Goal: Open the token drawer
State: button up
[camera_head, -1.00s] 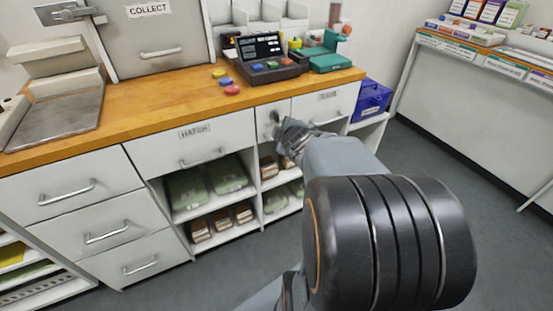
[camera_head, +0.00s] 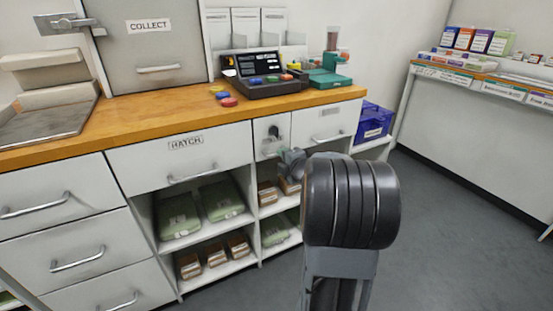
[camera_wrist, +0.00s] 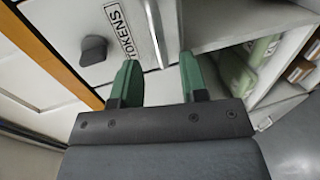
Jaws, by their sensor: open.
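The token drawer (camera_head: 262,136) is a narrow white front under the wooden counter, looking shut and flush with its neighbours. It bears a dark turn-knob (camera_head: 273,132), also seen in the wrist view (camera_wrist: 93,51). The wrist view shows its TOKENS label (camera_wrist: 125,28) and a pale bar handle (camera_wrist: 155,32). My gripper (camera_head: 291,163) is at the drawer's lower right, partly hidden by my arm. In the wrist view its green fingers (camera_wrist: 159,72) are apart, with the handle's near end appearing between them. I cannot tell whether they touch it.
The HATCH drawer (camera_head: 180,150) is to the left, another drawer (camera_head: 322,124) to the right. Open shelves (camera_head: 215,265) with green packs and brown boxes lie below. A till (camera_head: 265,75) and coloured tokens (camera_head: 228,102) stand on the counter. A blue crate (camera_head: 372,122) is at right.

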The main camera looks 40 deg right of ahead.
jog(key=shift+b+x, duration=0.45)
jog(key=shift+x, duration=2.3)
jog(key=shift+c, duration=0.2)
grip_shut()
